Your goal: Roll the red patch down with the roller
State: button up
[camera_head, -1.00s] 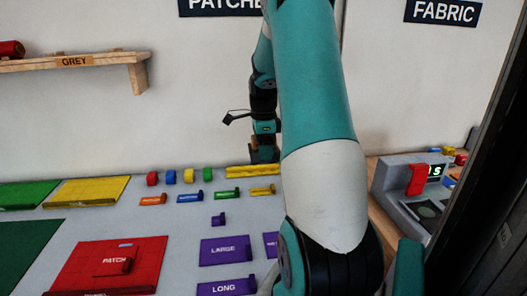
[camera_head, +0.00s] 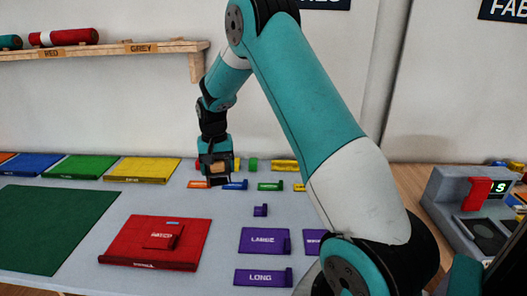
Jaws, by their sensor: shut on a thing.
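The red patch (camera_head: 162,237), a small square labelled PATCH, lies on a larger red fabric piece (camera_head: 130,250) at the front of the table. The patch looks flat, but I cannot tell whether its edges are pressed down. My gripper (camera_head: 215,178) points down over the back part of the table, behind and to the right of the patch and well apart from it. It is shut on a tan, wooden-looking piece (camera_head: 217,168), which seems to be the roller. The lower end of the held thing is dark and hard to make out.
A dark green mat (camera_head: 50,228) lies left of the red fabric. Purple plates, LARGE (camera_head: 264,241) and LONG (camera_head: 263,277), lie to its right. Small coloured pieces and folded fabrics line the back. A wall shelf (camera_head: 110,50) hangs above; a grey device (camera_head: 470,215) stands at right.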

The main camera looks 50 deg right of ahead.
jog(key=w+a+f+n, duration=0.2)
jog(key=a+f+n, duration=0.1)
jog(key=a+n, duration=0.65)
jog(key=w+a+f+n, duration=0.25)
jog(key=a+n, duration=0.35)
jog(key=a, duration=0.6)
jog(key=shift+s+d+f+b, duration=0.1)
jog(key=shift+f+b, duration=1.95)
jog(key=shift+f, duration=1.05)
jog(key=shift+f, duration=0.5)
jog(key=shift+w+a+b, duration=0.25)
jog(key=shift+w+a, duration=0.7)
jog(key=shift+w, duration=0.2)
jog(key=shift+w+a+b, duration=0.25)
jog(key=shift+w+a, duration=0.65)
jog(key=shift+w, duration=0.2)
jog(key=shift+r, duration=0.1)
